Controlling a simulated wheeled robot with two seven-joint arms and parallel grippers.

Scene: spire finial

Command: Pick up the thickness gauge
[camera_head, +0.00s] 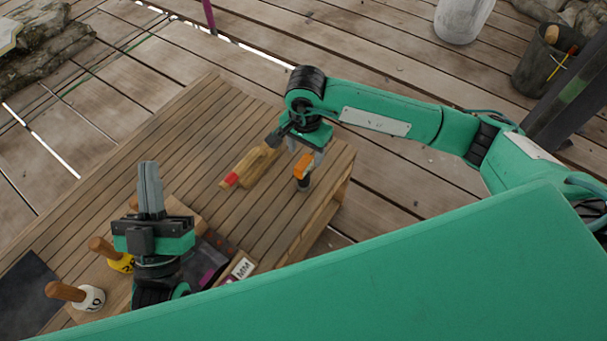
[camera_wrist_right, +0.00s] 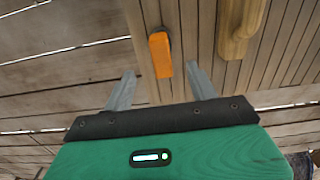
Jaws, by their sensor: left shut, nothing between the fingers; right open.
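The thickness gauge appears to be the small orange device with a grey lower end (camera_head: 302,172), near the right end of the slatted wooden table (camera_head: 215,130). In the right wrist view its orange body (camera_wrist_right: 160,56) lies ahead of the fingertips, between their lines. My right gripper (camera_head: 306,152) is open and empty, pointing down just above the device. In the right wrist view its two fingers (camera_wrist_right: 162,80) stand wide apart; I cannot tell whether either touches the device. My left gripper (camera_head: 149,170) is shut and empty, fingers pointing up, at the table's left part.
A wooden piece with a red tip (camera_head: 250,168) lies just left of the orange device; it also shows in the right wrist view (camera_wrist_right: 238,28). Wooden-handled stamps, yellow (camera_head: 121,262) and white (camera_head: 90,298), stand near my left gripper. A dark bucket (camera_head: 540,65) stands on the deck.

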